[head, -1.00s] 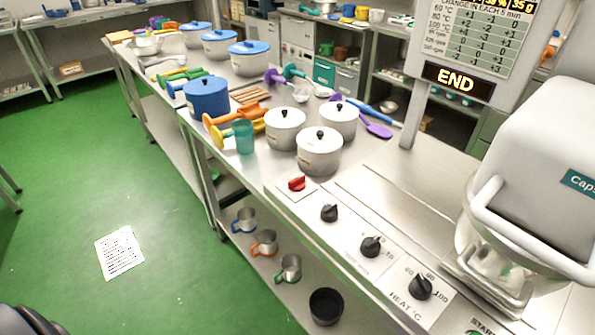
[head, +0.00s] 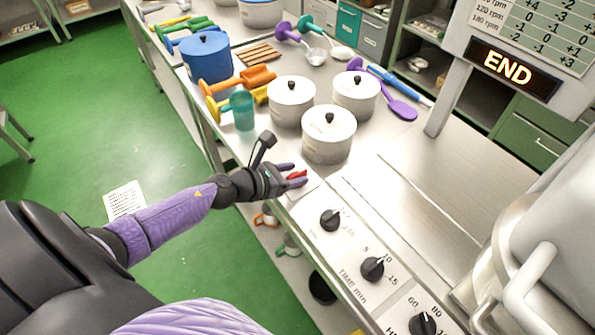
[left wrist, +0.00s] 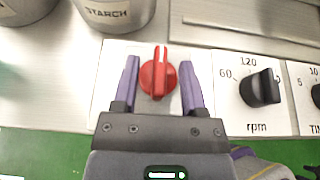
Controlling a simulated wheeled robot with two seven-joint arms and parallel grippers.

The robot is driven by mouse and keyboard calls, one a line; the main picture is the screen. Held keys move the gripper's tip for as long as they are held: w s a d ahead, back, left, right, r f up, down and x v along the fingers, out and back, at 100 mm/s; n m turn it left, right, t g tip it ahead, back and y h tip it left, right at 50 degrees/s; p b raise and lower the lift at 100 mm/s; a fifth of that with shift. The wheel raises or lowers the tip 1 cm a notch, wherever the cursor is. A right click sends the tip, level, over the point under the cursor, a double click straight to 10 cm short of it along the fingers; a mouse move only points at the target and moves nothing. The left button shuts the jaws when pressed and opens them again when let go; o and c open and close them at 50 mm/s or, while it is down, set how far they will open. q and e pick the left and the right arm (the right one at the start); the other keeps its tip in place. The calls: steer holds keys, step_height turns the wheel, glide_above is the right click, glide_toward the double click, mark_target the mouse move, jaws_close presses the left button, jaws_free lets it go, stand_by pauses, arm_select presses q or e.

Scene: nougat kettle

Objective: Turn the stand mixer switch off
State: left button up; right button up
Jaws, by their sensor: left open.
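The red switch knob (left wrist: 158,76) sits on a white panel at the front edge of the steel counter. In the left wrist view its ridge points straight up. My left gripper (left wrist: 157,82) is open, with one purple finger on each side of the knob and gaps between them. In the head view my left gripper (head: 291,174) reaches in from the left, and the red knob (head: 297,175) shows between its fingers. The stand mixer (head: 545,250) stands at the right, cut by the frame. My right gripper is not in view.
Black knobs for rpm (head: 331,219), time (head: 372,268) and heat (head: 424,323) run along the counter front. Three lidded white pots (head: 328,135) stand behind the switch. A sign reads END (head: 507,66).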

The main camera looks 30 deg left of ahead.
arm_select(q)
steer(key=shift+w+d+f, duration=0.3)
steer(key=shift+w, duration=0.3)
steer(key=shift+c, duration=0.2)
jaws_close()
